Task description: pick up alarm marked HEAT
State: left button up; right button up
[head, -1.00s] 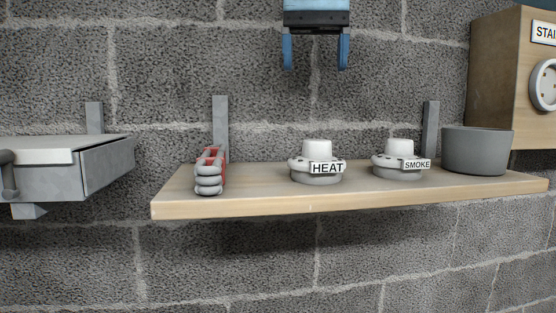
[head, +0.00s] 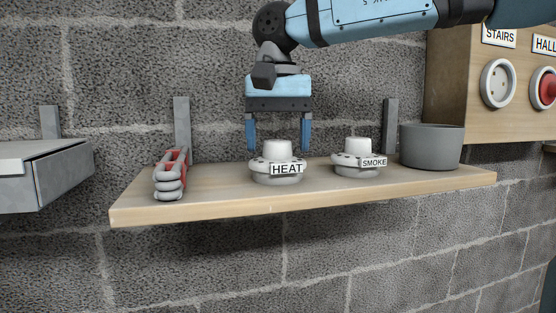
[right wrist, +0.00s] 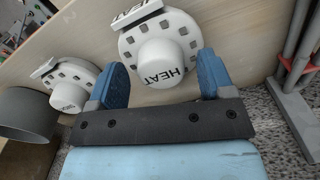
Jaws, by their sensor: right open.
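The alarm marked HEAT (head: 277,168) is a white round unit with a raised cap and a label on its front; it stands on the wooden shelf (head: 215,196). My right gripper (head: 279,148) is open and points down, its blue fingers on either side of the alarm's cap in the head view. In the right wrist view the HEAT alarm (right wrist: 160,62) lies just beyond the open fingertips (right wrist: 160,75), and no contact shows. The alarm marked SMOKE (head: 357,160) stands to the right on the shelf. My left gripper is out of view.
A grey bowl (head: 431,147) stands at the shelf's right end, and a red and grey coiled item (head: 170,176) at its left. A wooden panel (head: 468,112) with STAIRS and HALL buttons is at right. A grey box (head: 45,176) is at far left.

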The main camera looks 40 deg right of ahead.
jog(key=shift+w+f, duration=0.1)
jog(key=shift+f, duration=0.45)
jog(key=c, duration=1)
jog(key=shift+c, duration=0.2)
jog(key=shift+r, duration=0.15)
